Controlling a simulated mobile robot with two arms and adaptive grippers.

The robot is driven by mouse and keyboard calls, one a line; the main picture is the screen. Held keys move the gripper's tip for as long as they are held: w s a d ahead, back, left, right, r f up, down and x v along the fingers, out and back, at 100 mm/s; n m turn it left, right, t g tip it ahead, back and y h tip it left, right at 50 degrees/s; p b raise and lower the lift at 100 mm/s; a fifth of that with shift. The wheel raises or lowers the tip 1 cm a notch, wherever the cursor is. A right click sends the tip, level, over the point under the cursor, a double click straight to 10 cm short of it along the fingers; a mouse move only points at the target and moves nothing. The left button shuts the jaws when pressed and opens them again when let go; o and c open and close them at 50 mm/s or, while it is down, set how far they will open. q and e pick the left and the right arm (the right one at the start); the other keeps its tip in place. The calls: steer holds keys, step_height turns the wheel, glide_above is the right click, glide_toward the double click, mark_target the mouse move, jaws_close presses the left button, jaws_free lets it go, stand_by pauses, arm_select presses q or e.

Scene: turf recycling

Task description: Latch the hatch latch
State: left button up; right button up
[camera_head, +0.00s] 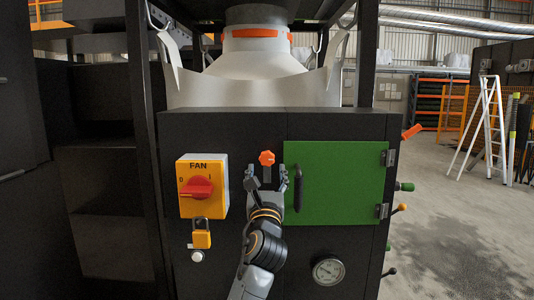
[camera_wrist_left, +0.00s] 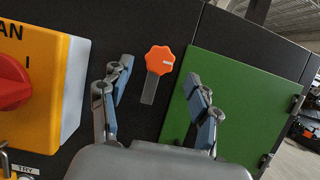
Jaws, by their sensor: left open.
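The green hatch (camera_head: 345,170) lies flat against the front of the black cabinet, with a dark vertical handle at its left side and hinges at its right. The latch is an orange lobed knob (camera_head: 267,158) with a grey bar pointing down, just left of the hatch. It also shows in the left wrist view (camera_wrist_left: 159,59), with a pale mark on the knob. My left gripper (camera_head: 267,176) is open and empty in front of the latch, its fingers to either side of the bar; contact cannot be told. My right gripper is out of view.
A yellow FAN switch box (camera_head: 202,205) with a red knob sits left of the gripper, with a yellow padlock (camera_head: 202,235) below it. A round gauge (camera_head: 328,270) is below the hatch. Coloured levers stick out at the cabinet's right side. Open floor with a ladder (camera_head: 487,125) lies to the right.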

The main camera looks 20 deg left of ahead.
mark_target(267, 160)
arm_select(q)
steer(key=p+x, duration=0.1)
steer(key=x, duration=0.5)
steer(key=shift+w, duration=0.4)
steer(key=shift+a, duration=0.1)
jaws_close()
